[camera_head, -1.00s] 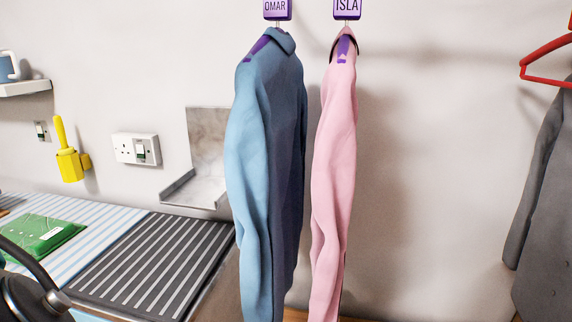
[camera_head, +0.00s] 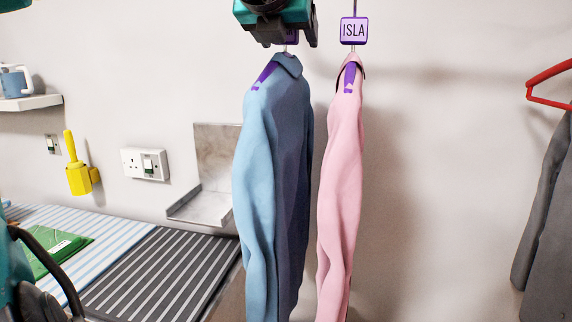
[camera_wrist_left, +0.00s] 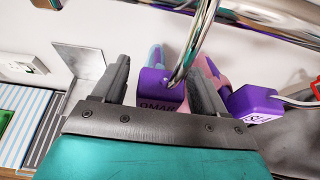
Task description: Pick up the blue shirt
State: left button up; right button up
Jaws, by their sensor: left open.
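The blue shirt (camera_head: 275,185) hangs edge-on against the wall in the head view, with a purple patch near its collar. A purple OMAR tag (camera_wrist_left: 158,90) sits above it on a metal hook and shows in the left wrist view. My left gripper (camera_head: 288,40) is open above the shirt's collar and covers most of the tag in the head view. In the left wrist view its two fingers (camera_wrist_left: 160,68) stand on either side of the tag and hook. A small part of the blue shirt (camera_wrist_left: 156,55) shows behind the tag. My right gripper is not in view.
A pink shirt (camera_head: 342,185) under an ISLA tag (camera_head: 353,31) hangs close on the right. A chrome rail (camera_wrist_left: 255,15) crosses above. A striped counter (camera_head: 160,275), metal bracket (camera_head: 217,165) and yellow brush holder (camera_head: 80,178) are left. A grey garment (camera_head: 548,240) hangs far right.

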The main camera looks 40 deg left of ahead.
pick_arm(q)
jog(key=shift+w+a+f, duration=0.15)
jog(key=shift+w+a, duration=0.05)
jog(key=shift+w, duration=0.1)
jog(key=shift+c, duration=0.2)
grip_shut()
dwell(0.3)
